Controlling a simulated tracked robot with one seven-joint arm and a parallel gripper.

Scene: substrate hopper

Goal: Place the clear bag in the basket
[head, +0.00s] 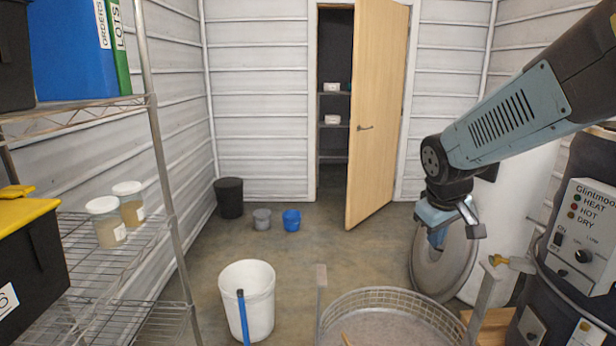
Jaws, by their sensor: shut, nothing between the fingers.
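I cannot make out a clear bag in the head view. A round container with a wire-mesh rim (388,293) stands at the bottom centre-right, cut off by the frame edge; it may be the basket, but I cannot be sure. Its visible floor is pale, and a wooden stick or handle shows at its lower left. My gripper (437,239) points down, shut and empty, above and a little right of the mesh rim, in front of a grey round disc. It is apart from the container.
A white bucket (247,297) with a blue handle stands left of the mesh container. A wire shelf (110,238) with two jars (106,224) is at left. A dark machine with a control panel (588,225) is at right. Floor before the open door (378,115) is clear.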

